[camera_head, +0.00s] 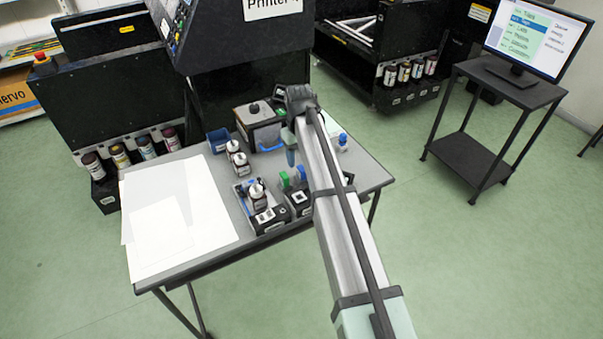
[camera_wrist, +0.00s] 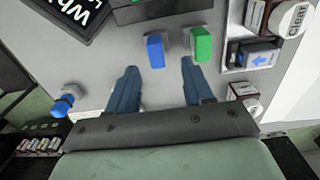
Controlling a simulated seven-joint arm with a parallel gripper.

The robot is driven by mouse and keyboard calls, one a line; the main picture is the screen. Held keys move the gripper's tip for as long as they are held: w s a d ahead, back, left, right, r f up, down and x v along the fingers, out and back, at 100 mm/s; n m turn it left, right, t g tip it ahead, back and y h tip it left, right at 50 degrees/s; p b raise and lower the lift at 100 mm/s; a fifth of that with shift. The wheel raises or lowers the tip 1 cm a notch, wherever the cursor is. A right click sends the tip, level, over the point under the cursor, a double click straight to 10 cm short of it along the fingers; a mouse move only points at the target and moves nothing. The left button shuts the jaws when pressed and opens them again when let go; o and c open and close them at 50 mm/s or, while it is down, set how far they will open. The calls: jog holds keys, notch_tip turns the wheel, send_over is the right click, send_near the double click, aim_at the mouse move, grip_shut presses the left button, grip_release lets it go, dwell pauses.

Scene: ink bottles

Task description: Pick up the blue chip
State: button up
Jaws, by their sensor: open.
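The blue chip (camera_wrist: 156,50) stands on the grey table in the wrist view, just beyond and between my fingertips. It also shows in the head view (camera_head: 301,173), partly beside my arm. A green chip (camera_wrist: 201,43) stands to its right in the wrist view; it also shows in the head view (camera_head: 284,181). My gripper (camera_wrist: 160,69) is open and empty, with its two blue-grey fingers spread on either side of the blue chip's line. In the head view my gripper (camera_head: 291,156) points down above the table.
A blue-capped item (camera_wrist: 64,101) stands left of my fingers. A black box with white lettering (camera_wrist: 75,14) lies upper left. A tray with a bottle and a blue cartridge (camera_wrist: 258,56) is at right. White sheets (camera_head: 190,205) cover the table's left part.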

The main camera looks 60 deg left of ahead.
aim_at(302, 168)
jog(key=shift+w+d+f, duration=0.1)
jog(key=shift+w+f, duration=0.05)
jog(key=shift+f, duration=1.2)
jog(key=shift+w+d+f, duration=0.1)
jog(key=shift+f, duration=1.2)
jog(key=shift+c, duration=0.5)
grip_shut()
